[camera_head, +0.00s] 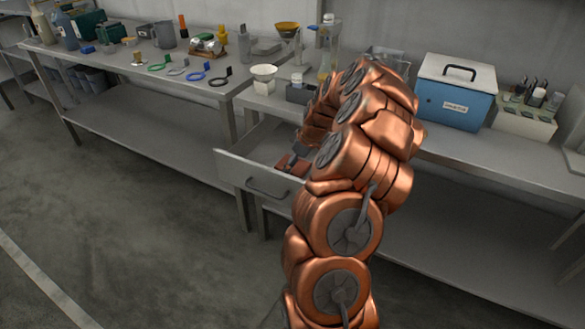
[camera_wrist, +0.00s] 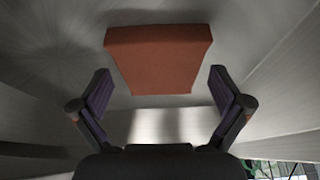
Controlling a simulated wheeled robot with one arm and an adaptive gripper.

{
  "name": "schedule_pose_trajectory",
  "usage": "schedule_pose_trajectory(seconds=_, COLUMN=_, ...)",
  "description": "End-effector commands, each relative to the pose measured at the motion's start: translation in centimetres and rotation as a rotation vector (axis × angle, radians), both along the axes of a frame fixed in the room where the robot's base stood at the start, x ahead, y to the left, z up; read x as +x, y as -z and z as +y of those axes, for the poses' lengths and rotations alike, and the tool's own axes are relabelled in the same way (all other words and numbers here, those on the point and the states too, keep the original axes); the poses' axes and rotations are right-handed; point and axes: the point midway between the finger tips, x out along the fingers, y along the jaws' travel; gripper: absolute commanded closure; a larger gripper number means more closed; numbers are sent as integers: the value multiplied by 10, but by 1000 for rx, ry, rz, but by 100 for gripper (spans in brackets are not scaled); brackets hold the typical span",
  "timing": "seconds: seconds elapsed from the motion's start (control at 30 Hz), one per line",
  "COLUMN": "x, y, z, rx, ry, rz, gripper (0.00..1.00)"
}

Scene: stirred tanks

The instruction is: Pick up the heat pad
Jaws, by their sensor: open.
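The heat pad (camera_wrist: 160,60) is a flat reddish-brown block. In the wrist view it lies on the metal floor of an open drawer, ahead of my gripper. My gripper (camera_wrist: 160,92) is open, with one dark finger to each side of the pad's near end and nothing held between them. In the head view the heat pad (camera_head: 290,165) shows as a small reddish patch in the open drawer (camera_head: 240,172), partly hidden by my arm. My gripper (camera_head: 299,152) reaches down into the drawer there and is mostly hidden by my own arm.
The drawer walls stand close on both sides of my gripper. Above, the bench holds a white funnel-like bowl (camera_head: 264,75), a blue box with a white lid (camera_head: 456,92) and a rack of bottles (camera_head: 527,115). The floor (camera_head: 130,210) at the left is clear.

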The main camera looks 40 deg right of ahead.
Motion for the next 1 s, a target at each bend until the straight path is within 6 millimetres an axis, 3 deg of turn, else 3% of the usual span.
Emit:
schedule_pose_trajectory(seconds=0.77, x=0, y=4, z=0, rx=0, ry=0, rz=0, gripper=0)
schedule_pose_trajectory(seconds=1.0, x=0, y=4, z=0, rx=0, ry=0, rz=0, gripper=22)
